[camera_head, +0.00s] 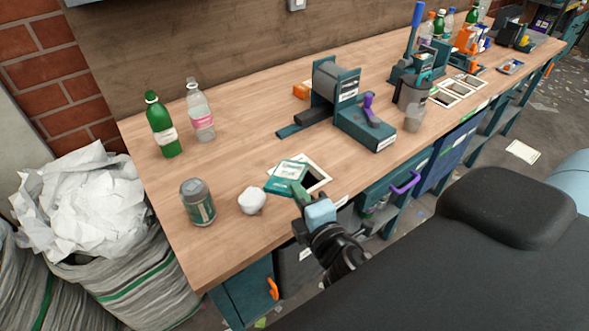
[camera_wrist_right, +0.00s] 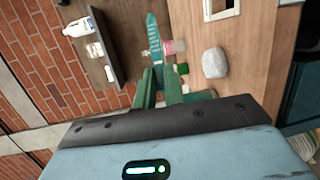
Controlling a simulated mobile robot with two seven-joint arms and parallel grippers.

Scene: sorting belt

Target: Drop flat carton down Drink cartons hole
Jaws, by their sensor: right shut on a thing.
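The flat carton (camera_head: 287,172) is teal with a pale printed panel. My right gripper (camera_head: 303,194) is shut on it and holds it over the table beside a white-framed hole (camera_head: 318,180). The carton overlaps the left part of that frame in the head view. The frame's label cannot be read. In the right wrist view the carton (camera_wrist_right: 153,38) shows as a narrow teal strip beyond the fingertips of the right gripper (camera_wrist_right: 158,82). Whether it touches the frame or table cannot be told. My left gripper is not in view.
A crumpled white lump (camera_head: 252,201) and a grey-green can (camera_head: 198,203) stand left of the hole. A green bottle (camera_head: 163,125) and a clear bottle (camera_head: 201,112) stand behind. A teal device (camera_head: 340,98) stands right. More framed holes (camera_head: 452,94) lie farther along.

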